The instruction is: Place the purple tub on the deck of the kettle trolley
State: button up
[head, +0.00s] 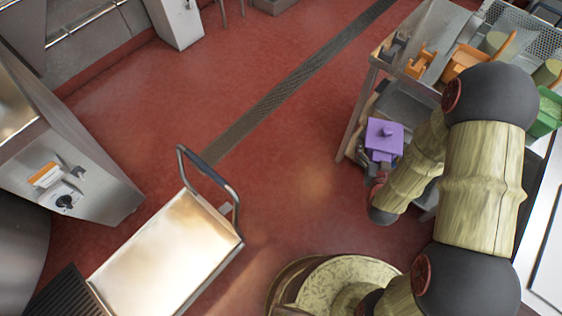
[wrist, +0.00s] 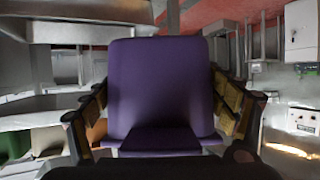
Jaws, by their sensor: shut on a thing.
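The purple tub (head: 384,138) is at the right of the head view, in front of a metal shelf unit. It fills the middle of the wrist view (wrist: 160,90). My gripper (wrist: 160,125) is shut on the tub, with a finger along each side of it. In the head view my arm hides part of the gripper. The kettle trolley (head: 165,255) stands at the lower left of the head view. Its pale flat deck is bare, and a dark-gripped push handle rises at its far end. The tub is well to the right of the trolley and apart from it.
The shelf unit (head: 350,140) at the right holds orange and green containers (head: 545,112). A drain grate (head: 270,105) crosses the red floor. A steel cabinet (head: 75,160) stands left of the trolley. Open floor lies between the tub and the trolley.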

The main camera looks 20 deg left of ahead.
aim_at(164, 262)
jog(key=i+j+u, duration=0.15)
jog(key=i+j, duration=0.2)
jog(key=i+j+u, duration=0.2)
jog(key=i, duration=0.25)
jog(key=j+u, duration=0.1)
jog(key=u, duration=2.8)
